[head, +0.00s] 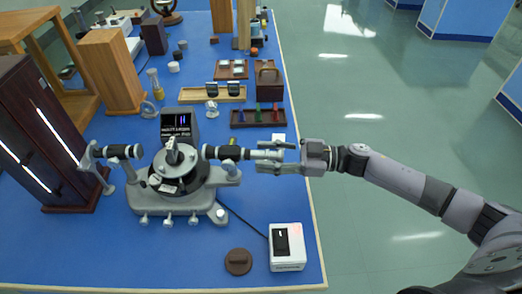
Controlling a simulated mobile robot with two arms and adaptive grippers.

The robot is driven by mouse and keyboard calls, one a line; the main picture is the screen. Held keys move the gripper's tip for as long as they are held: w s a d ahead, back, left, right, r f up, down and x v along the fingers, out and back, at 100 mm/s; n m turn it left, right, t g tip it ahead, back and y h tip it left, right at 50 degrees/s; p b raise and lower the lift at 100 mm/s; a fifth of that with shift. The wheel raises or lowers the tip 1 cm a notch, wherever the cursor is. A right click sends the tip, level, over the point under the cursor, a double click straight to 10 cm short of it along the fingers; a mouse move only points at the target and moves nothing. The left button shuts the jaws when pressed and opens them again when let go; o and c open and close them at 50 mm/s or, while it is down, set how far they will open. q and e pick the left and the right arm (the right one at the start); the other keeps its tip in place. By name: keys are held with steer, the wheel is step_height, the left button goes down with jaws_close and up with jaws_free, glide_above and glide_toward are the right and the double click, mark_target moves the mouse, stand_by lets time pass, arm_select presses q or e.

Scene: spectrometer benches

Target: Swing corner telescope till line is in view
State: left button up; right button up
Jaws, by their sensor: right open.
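The spectrometer (172,190) stands on the blue bench, a grey base with a round central table. Its telescope (228,153) is a dark tube with a pale eyepiece end, pointing right from the centre. A second dark tube (122,151) sits on a stand at the left. My right gripper (260,156) comes in from the right with its fingers open on either side of the telescope's eyepiece end; contact cannot be told. A small dark screen (177,126) behind the spectrometer shows text and bluish vertical lines. My left gripper is not in view.
A white box with a dark display (286,246) and a brown disc (238,261) lie in front. Behind are a rack with coloured pieces (258,117) and a wooden tray (212,94). A dark cabinet (45,135) stands left. Open floor lies right of the bench.

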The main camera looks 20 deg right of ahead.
steer(key=shift+x, duration=0.8)
steer(key=shift+c, duration=0.2)
jaws_close()
